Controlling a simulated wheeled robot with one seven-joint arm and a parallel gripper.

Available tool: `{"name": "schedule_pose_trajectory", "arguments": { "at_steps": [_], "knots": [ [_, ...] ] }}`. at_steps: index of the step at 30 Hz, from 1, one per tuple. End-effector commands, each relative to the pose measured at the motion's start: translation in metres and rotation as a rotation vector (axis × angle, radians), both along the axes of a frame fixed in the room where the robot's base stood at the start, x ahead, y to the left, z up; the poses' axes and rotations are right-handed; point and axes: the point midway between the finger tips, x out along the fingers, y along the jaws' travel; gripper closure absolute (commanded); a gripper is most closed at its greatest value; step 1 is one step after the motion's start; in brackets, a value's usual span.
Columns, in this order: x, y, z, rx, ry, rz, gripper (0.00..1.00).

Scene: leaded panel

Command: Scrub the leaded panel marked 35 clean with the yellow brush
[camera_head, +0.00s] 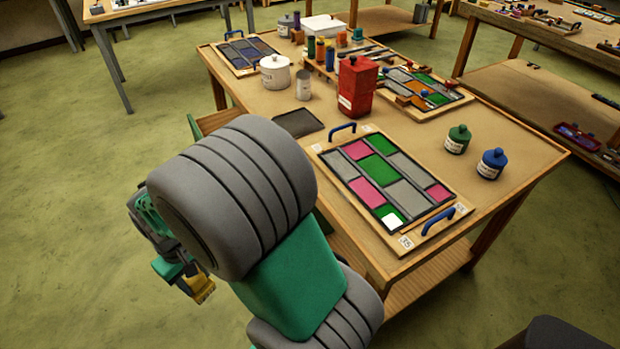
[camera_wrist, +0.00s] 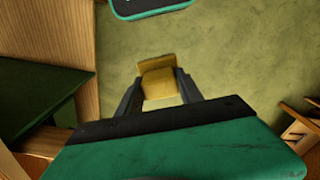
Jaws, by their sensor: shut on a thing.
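The leaded panel marked 35 (camera_head: 388,179) lies on a board at the near end of the workbench, with blue handles at both ends. Its panes are pink, green and grey, with one white pane at the near corner. The number 35 shows on the board's near corner. My gripper (camera_head: 188,277) hangs off the bench's left side, over the green floor, away from the panel. In the wrist view my gripper (camera_wrist: 159,98) is shut on the yellow brush (camera_wrist: 157,80). Only a blocky yellow part of it shows; in the head view my arm partly hides it.
On the workbench (camera_head: 520,150) stand a green jar (camera_head: 457,140), a blue jar (camera_head: 492,164), a red canister (camera_head: 357,86) and a white pot (camera_head: 275,72). A dark mat (camera_head: 298,123) lies left of the panel. Two other panels lie farther back. Floor at left is clear.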

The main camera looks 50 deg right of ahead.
Motion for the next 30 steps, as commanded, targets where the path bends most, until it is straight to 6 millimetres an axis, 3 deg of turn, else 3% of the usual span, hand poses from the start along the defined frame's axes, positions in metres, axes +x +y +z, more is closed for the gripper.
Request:
{"name": "schedule_pose_trajectory", "arguments": {
  "at_steps": [5,11,15,21,24,27,30],
  "knots": [
    [0.004,-0.075,0.023,-0.002,-0.006,0.032,0.94],
    [-0.027,-0.193,0.058,-0.003,-0.004,0.104,0.94],
    [-0.078,-0.271,0.085,-0.004,-0.003,0.163,0.94],
    [-0.172,-0.349,0.121,-0.004,-0.002,0.244,0.94],
    [-0.226,-0.375,0.138,-0.004,-0.002,0.283,0.94],
    [-0.270,-0.389,0.151,-0.003,-0.001,0.317,0.94],
    [-0.298,-0.395,0.160,-0.003,-0.001,0.341,0.94]
  ]
}}
